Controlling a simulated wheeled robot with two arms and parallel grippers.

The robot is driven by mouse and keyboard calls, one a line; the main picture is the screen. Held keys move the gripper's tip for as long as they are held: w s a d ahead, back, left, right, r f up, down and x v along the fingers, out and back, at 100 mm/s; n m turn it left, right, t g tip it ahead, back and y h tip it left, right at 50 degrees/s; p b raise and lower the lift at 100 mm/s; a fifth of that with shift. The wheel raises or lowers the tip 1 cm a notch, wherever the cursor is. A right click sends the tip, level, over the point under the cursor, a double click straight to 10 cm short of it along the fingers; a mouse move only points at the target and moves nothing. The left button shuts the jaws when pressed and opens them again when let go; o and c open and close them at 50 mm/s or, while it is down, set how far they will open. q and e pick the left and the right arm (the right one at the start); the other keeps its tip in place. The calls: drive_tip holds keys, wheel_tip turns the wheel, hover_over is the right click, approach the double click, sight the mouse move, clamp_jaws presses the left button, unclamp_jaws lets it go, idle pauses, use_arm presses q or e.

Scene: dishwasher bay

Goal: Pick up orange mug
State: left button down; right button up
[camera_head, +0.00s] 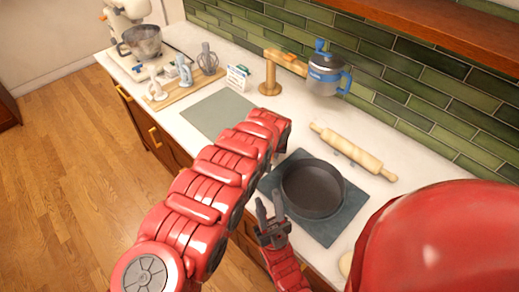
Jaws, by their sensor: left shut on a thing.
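No orange mug shows in this view. My left arm reaches in from the lower left over the counter, and its wrist end (278,135) is beside the grey-blue mat with the dark pan. The left gripper's fingertips are largely hidden behind that wrist. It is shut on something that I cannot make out. My right gripper (269,208) is lower, at the left edge of the mat, beside the pan. Its two dark fingers stand apart, with nothing visible between them.
A dark round pan (313,188) sits on a grey-blue mat (322,231). A rolling pin (352,151) lies behind it. A blue-handled grey vessel (325,78) is beside a wooden stand (270,88). A stand mixer (128,28) is far left. The green mat (215,113) looks clear.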

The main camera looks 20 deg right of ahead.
use_arm(q)
drive_tip(key=shift+s+a+f, duration=0.1)
drive_tip(key=shift+s+f, duration=0.05)
drive_tip(key=shift+f, duration=0.05)
